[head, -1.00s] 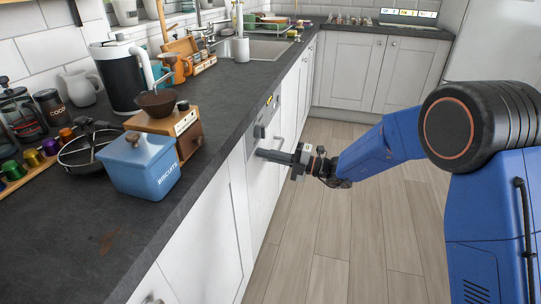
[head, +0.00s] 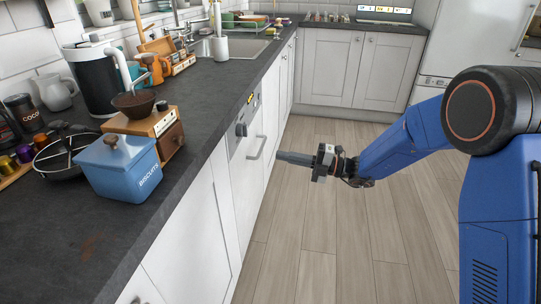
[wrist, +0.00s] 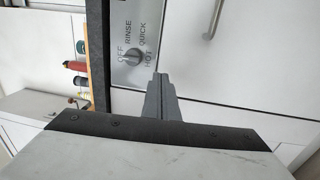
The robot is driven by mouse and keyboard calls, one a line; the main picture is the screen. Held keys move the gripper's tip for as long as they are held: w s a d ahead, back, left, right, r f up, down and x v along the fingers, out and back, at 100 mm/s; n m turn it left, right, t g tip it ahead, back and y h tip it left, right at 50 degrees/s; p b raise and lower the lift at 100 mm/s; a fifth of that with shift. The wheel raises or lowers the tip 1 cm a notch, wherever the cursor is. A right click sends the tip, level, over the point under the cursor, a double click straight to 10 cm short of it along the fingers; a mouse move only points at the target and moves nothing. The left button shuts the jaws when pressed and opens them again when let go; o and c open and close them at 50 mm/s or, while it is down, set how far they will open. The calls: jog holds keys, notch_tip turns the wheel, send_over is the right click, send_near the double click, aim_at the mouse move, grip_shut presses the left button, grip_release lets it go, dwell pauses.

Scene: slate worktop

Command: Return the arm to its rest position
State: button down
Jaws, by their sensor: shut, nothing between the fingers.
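My gripper (head: 281,157) is shut and empty in the head view. It points left toward the dishwasher front (head: 247,135) and hangs over the floor, below worktop height, with a gap to the door handle (head: 257,147). My blue arm reaches out from the right of the picture. In the wrist view my gripper's fingers (wrist: 158,82) are together. Behind them is the dishwasher panel (wrist: 140,36) with its knob and the words OFF, RINSE, QUICK and HOT. The dishwasher door looks closed.
The slate worktop (head: 75,232) runs along the left. A blue biscuit tin (head: 120,170), a coffee grinder (head: 150,130), a black pan (head: 65,150) and a kettle (head: 92,78) stand on it. The wooden floor (head: 325,235) is clear between the cabinets and my arm.

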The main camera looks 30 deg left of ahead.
jog(key=s+d+r+n+h, duration=0.25)
jog(key=s+d+n, duration=0.2)
jog(key=d, duration=0.35)
jog(key=s+d+r+n+t+h, duration=0.1)
jog(key=s+d+r+n+h, duration=0.2)
jog(key=d+n, duration=0.4)
jog(key=s+d+r+n+h, duration=0.2)
jog(key=s+d+n, duration=0.25)
jog(key=d, duration=0.55)
jog(key=s+d+n+t+h, duration=0.3)
jog(key=s+d+n, duration=0.2)
jog(key=d, duration=0.6)
jog(key=s+d+f+n+t+h, duration=0.1)
jog(key=s+d+n+t+h, duration=0.2)
jog(key=d, duration=0.8)
jog(key=s+d+f+n+t+h, duration=0.1)
jog(key=s+d+n+t+h, duration=0.2)
jog(key=d+n, duration=0.6)
jog(key=s+d+h, duration=0.2)
jog(key=s, duration=0.1)
jog(key=shift+s+d+f, duration=0.25)
jog(key=shift+s+d, duration=0.05)
jog(key=shift+s, duration=0.1)
